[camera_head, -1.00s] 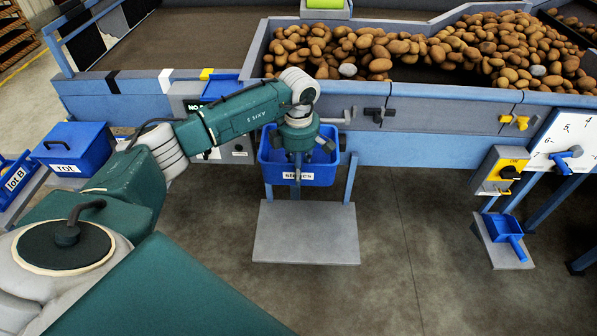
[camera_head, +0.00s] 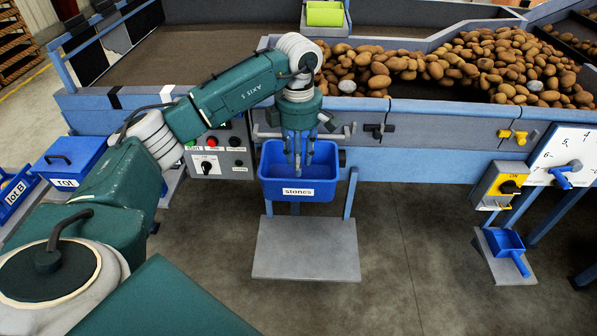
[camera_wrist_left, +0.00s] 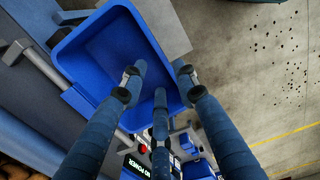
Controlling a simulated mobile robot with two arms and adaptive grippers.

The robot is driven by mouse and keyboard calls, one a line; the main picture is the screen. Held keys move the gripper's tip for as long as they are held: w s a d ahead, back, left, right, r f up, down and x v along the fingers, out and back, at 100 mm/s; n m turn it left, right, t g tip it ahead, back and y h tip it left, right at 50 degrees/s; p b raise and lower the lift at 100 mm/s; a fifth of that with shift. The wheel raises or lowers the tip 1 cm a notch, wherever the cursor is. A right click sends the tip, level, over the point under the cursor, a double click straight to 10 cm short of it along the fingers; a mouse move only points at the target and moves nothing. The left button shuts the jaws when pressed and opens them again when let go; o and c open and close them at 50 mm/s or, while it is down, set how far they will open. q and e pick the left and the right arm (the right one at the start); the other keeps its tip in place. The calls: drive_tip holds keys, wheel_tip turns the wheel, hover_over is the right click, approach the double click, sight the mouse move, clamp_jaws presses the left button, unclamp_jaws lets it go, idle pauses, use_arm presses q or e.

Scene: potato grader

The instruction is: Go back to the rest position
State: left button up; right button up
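My left gripper (camera_head: 299,160) points down over the blue bin labelled "stones" (camera_head: 297,190), which stands on a grey stand at the front of the machine. Its fingers are spread and empty; the head view alone does not settle whether the tips are above or just within the rim. In the left wrist view my left gripper (camera_wrist_left: 160,85) shows its three fingers apart with nothing between them, and the blue bin (camera_wrist_left: 80,100) lies beyond them. The visible part of the bin's inside looks bare. My right gripper is not in view.
Potatoes (camera_head: 470,65) lie on the machine's table behind its front rail. A control panel (camera_head: 222,155) is left of the bin. A yellow switch box (camera_head: 498,187), a white dial board (camera_head: 563,155) and a small blue scoop (camera_head: 505,242) are right. The floor in front is clear.

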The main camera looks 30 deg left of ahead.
use_arm(q)
drive_tip(key=shift+r, duration=0.5)
